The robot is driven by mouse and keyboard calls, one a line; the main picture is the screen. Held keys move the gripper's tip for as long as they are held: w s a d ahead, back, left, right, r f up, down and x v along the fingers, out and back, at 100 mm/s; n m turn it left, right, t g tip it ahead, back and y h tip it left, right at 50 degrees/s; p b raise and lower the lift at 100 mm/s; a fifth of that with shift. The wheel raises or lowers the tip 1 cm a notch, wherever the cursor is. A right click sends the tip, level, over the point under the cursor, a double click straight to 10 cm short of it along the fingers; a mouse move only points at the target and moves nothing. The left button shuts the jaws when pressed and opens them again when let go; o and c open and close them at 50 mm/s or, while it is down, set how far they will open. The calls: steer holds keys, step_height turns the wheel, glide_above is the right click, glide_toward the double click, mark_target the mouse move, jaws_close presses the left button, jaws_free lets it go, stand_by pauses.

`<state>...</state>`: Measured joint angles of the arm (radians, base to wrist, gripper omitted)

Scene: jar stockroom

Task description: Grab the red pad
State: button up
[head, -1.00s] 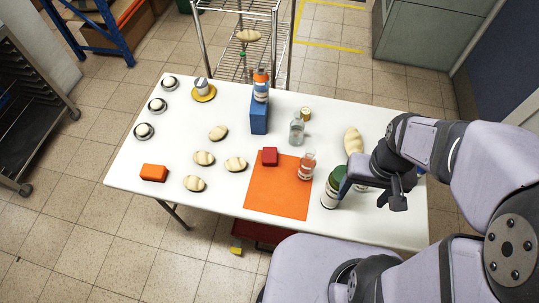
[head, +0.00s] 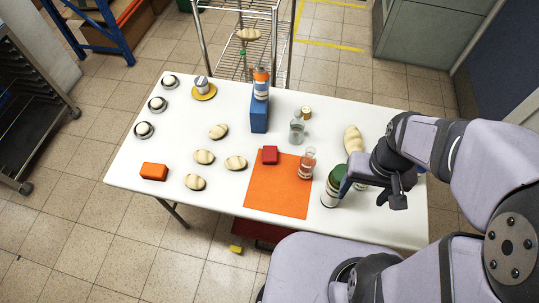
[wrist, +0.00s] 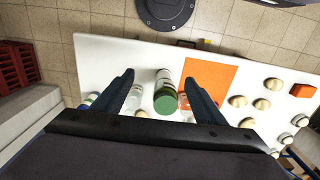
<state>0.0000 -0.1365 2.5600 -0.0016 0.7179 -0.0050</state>
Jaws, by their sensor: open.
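A small red block (head: 270,155), the only plainly red pad-like thing on the table, sits at the upper edge of a flat orange sheet (head: 275,195). In the wrist view the orange sheet (wrist: 208,75) shows, but I cannot make out the red block; the right finger may hide it. My gripper (head: 372,192) is open, at the right side of the table, well right of the red block. In the wrist view my gripper (wrist: 163,98) has a green-lidded jar (wrist: 165,92) showing between its fingers; whether they touch it I cannot tell.
The green-lidded jar (head: 331,188) and a clear glass jar (head: 307,163) stand between my gripper and the red block. A blue block (head: 259,116) with a bottle on top stands behind. An orange brick (head: 154,172) and several striped rolls (head: 204,157) lie left.

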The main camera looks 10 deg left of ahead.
step_height(320, 180, up, 4)
steer(key=m+t+y+b, duration=0.2)
steer(key=m+t+b, duration=0.9)
steer(key=m+b, duration=2.05)
glide_above(270, 153)
steer(key=s+d+p, duration=0.1)
steer(key=s+p, duration=0.2)
steer(key=s, duration=0.3)
steer(key=m, duration=0.2)
step_height(270, 153, down, 28)
steer(key=shift+w+d, duration=0.1)
steer(key=shift+d, duration=0.05)
steer(key=shift+x, duration=3.65)
